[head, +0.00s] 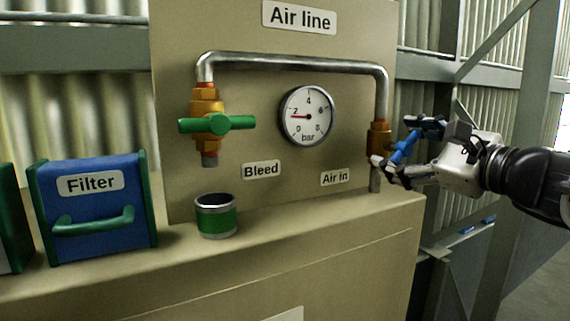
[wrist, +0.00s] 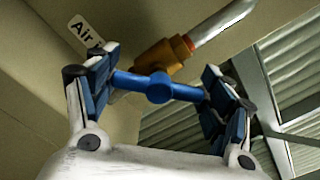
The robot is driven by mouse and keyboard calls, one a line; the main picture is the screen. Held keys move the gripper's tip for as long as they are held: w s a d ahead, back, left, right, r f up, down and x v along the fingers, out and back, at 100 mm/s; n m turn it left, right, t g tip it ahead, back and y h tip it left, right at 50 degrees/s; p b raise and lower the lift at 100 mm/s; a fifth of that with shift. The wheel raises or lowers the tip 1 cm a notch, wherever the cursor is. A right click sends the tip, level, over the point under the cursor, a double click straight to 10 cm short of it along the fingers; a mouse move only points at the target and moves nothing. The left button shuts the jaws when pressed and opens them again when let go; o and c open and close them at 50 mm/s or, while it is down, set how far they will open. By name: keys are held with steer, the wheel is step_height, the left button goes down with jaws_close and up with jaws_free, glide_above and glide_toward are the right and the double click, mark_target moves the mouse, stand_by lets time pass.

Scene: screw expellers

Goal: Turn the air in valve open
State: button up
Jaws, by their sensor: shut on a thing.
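The Air in valve has a brass body (head: 379,139) at the lower right end of the metal pipe, beside the "Air in" label (head: 335,178). Its blue bar handle (head: 403,149) stands out toward my gripper (head: 397,142) and looks slanted. In the wrist view the handle (wrist: 158,88) lies across between my two fingers, at an angle to the pipe. My gripper (wrist: 158,76) is shut on the handle, one finger at each end. The brass body (wrist: 164,54) shows behind the handle. My fingers partly hide the valve in the head view.
The Bleed valve with a green handle (head: 217,124) is at the left, above a green-banded cup (head: 216,216). A gauge (head: 307,116) is mounted between the valves; its needle points near 2. A blue Filter box (head: 95,208) stands left. Metal framing is behind my arm.

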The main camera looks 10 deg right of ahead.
steer(key=n+b, duration=0.3)
steer(key=b, duration=0.1)
steer(key=n+b, duration=0.2)
steer(key=shift+f+n, duration=0.3)
steer(key=n+b, duration=0.4)
steer(key=shift+a+r, duration=0.1)
steer(key=shift+n, duration=0.3)
steer(key=o, duration=1.1)
steer(key=shift+s, duration=0.1)
steer(key=v, duration=1.2)
steer(key=shift+r, duration=0.1)
